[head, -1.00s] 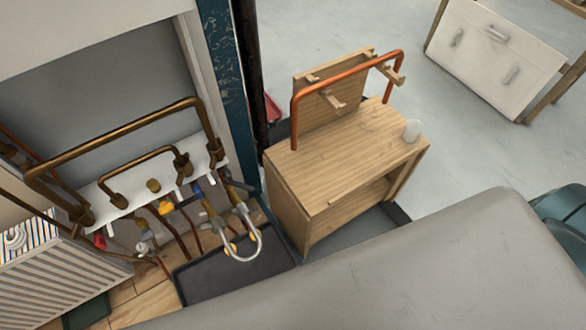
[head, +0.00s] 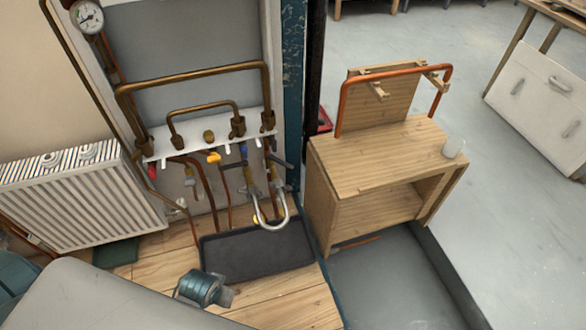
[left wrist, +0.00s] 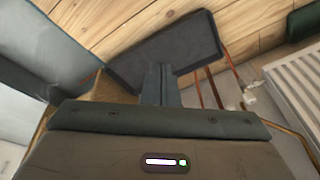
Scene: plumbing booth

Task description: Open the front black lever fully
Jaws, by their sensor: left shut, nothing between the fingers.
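The brass pipework (head: 195,75) and white bracket strip (head: 185,148) stand left of the blue post in the head view. Small dark levers show at the bracket's right end: one (head: 280,161) just below the strip and one (head: 284,191) lower by the hose fittings. They are too small to tell how far they are turned. My left gripper (left wrist: 160,72) is shut and empty in the left wrist view, with its fingers over the dark tray. No lever is clear there. My right gripper is out of view.
A dark tray (head: 262,252) lies on the wood floor under a U-shaped grey hose (head: 275,225). A white radiator (head: 70,205) stands at left. A wooden bench (head: 385,160) with a copper pipe (head: 395,75) stands right of the blue post (head: 293,90).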

